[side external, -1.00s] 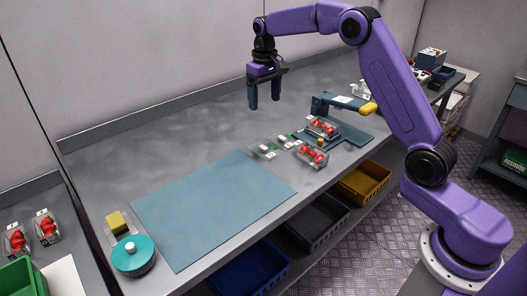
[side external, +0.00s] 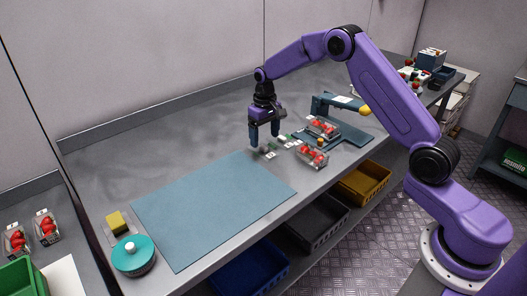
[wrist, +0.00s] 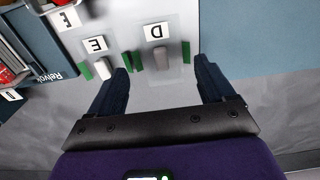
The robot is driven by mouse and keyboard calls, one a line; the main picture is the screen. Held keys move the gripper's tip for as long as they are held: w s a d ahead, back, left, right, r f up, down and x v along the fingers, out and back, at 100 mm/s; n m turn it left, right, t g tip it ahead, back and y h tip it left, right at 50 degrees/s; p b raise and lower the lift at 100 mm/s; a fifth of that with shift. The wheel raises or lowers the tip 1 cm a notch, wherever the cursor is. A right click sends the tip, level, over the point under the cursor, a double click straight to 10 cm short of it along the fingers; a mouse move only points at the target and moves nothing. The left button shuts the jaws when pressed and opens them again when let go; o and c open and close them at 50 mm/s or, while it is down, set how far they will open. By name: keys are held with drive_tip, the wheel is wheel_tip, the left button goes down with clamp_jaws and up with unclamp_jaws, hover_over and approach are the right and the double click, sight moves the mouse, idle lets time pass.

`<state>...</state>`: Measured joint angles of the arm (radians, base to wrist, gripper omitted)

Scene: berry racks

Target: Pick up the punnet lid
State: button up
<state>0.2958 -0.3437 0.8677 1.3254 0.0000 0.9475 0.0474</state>
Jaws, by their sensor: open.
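My gripper (side external: 264,138) is open and points down just above the near row of small pieces on the grey bench. In the wrist view its two fingers (wrist: 163,68) are apart, with a grey block (wrist: 161,57) beside a white card marked D (wrist: 157,32) showing between and beyond them. Green strips (wrist: 136,60) stand beside the blocks. I cannot clearly tell which piece is the punnet lid; a clear lid is hard to make out. Nothing is held.
Punnets of red berries (side external: 312,155) stand right of the gripper, near a blue-grey stand (side external: 340,104) with a yellow knob. A blue mat (side external: 212,208) lies to the left. A teal round pot (side external: 133,257) and yellow block (side external: 116,222) are at the far left.

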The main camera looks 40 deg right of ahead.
sight(265, 148)
wheel_tip(265, 148, down, 4)
drive_tip(key=shift+s+f, duration=0.1)
drive_tip(key=shift+s, duration=0.05)
drive_tip(key=c, duration=0.9)
